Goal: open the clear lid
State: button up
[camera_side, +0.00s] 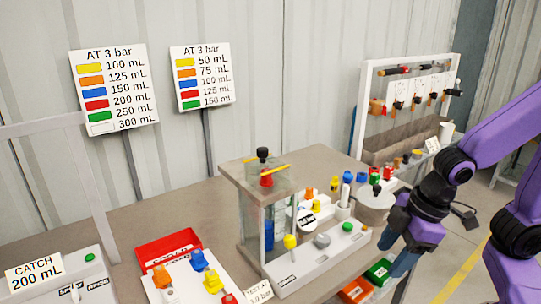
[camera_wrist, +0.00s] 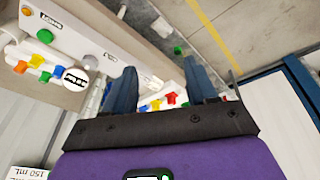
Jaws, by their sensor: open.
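In the side view, a clear-walled chamber (camera_side: 283,208) stands on the bench, with a grey top plate (camera_side: 252,179) and a red and black fitting (camera_side: 265,172) on it. I cannot tell which clear part is the lid. My gripper (camera_side: 398,262) is to the right of the chamber, beyond the right end of its white base, pointing down and apart from it. In the wrist view my gripper (camera_wrist: 160,90) shows two dark blue fingers spread wide, with no object held between them. The clear chamber cannot be made out surely in the wrist view.
A white base (camera_side: 322,258) with knobs fronts the chamber. A grey round canister (camera_side: 375,204) stands near my gripper. A white tray (camera_side: 195,280) of coloured valves and a red bin (camera_side: 168,249) lie left.

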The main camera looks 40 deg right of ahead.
jog(key=w+r+m+t+y, duration=0.15)
jog(key=w+t, duration=0.25)
jog(key=w, duration=0.6)
jog(key=t+y, duration=0.6)
jog(key=y, duration=0.3)
send_near(272, 163)
jog(key=s+d+r, duration=0.3)
jog(key=s+d, duration=0.2)
jog(key=shift+m, duration=0.35)
jog(key=x, duration=1.7)
jog(key=shift+r, duration=0.25)
jog(key=shift+c, duration=0.3)
grip_shut()
